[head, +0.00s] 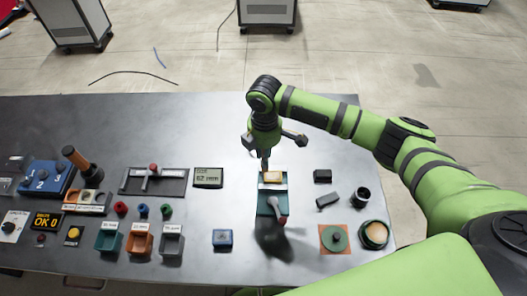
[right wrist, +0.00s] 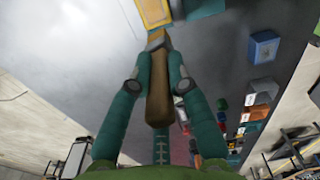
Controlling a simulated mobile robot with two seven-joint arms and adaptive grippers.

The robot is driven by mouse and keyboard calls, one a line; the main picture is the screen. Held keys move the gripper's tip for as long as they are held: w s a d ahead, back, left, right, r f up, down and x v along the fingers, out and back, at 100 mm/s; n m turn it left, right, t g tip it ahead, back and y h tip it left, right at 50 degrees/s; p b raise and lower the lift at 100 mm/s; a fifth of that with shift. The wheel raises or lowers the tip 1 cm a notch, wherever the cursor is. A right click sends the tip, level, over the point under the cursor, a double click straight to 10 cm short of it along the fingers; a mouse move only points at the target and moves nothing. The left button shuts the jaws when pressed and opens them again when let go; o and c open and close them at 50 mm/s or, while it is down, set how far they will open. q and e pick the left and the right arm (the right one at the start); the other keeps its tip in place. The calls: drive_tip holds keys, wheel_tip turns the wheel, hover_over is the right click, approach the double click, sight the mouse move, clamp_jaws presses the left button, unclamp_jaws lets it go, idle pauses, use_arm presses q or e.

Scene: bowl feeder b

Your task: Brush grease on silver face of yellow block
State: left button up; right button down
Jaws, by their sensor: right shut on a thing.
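The yellow block (head: 273,176) sits at the far end of a green vise (head: 266,208) with a grey and red handle. In the right wrist view the block (right wrist: 153,12) shows at the top edge, partly cut off. My right gripper (head: 265,160) is over the block's far side. It is shut on the brown handle of a brush (right wrist: 158,95), whose tip points at the block and looks close to or touching it. I cannot tell whether there is grease on the tip, and I cannot make out the silver face. A round tub with a cream top (head: 374,233) stands at the right. My left gripper is not in view.
A green disc on an orange mat (head: 334,251), a dark cup (head: 361,196) and dark blocks (head: 327,200) lie right of the vise. A blue box (head: 222,239), a display (head: 208,178) and several bins (head: 140,241) stand left. The table's far strip is clear.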

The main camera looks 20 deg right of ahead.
drive_tip(key=shift+r+p, duration=0.35)
drive_tip(key=shift+r, duration=0.35)
drive_tip(key=shift+a+r+p, duration=0.1)
drive_tip(key=shift+r+p, duration=0.2)
drive_tip(key=shift+p, duration=0.05)
drive_tip(key=shift+w+r, duration=0.15)
drive_tip(key=shift+w, duration=0.05)
drive_tip(key=shift+a+r, duration=0.1)
drive_tip(key=shift+r, duration=0.2)
drive_tip(key=shift+s+r, duration=0.1)
drive_tip(key=shift+r, duration=0.5)
drive_tip(key=shift+s+r, duration=0.1)
drive_tip(key=shift+s, duration=0.05)
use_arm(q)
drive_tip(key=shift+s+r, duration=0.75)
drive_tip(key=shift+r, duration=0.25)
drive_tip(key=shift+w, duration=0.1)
use_arm(e)
drive_tip(key=shift+w, duration=0.2)
drive_tip(key=shift+s, duration=0.1)
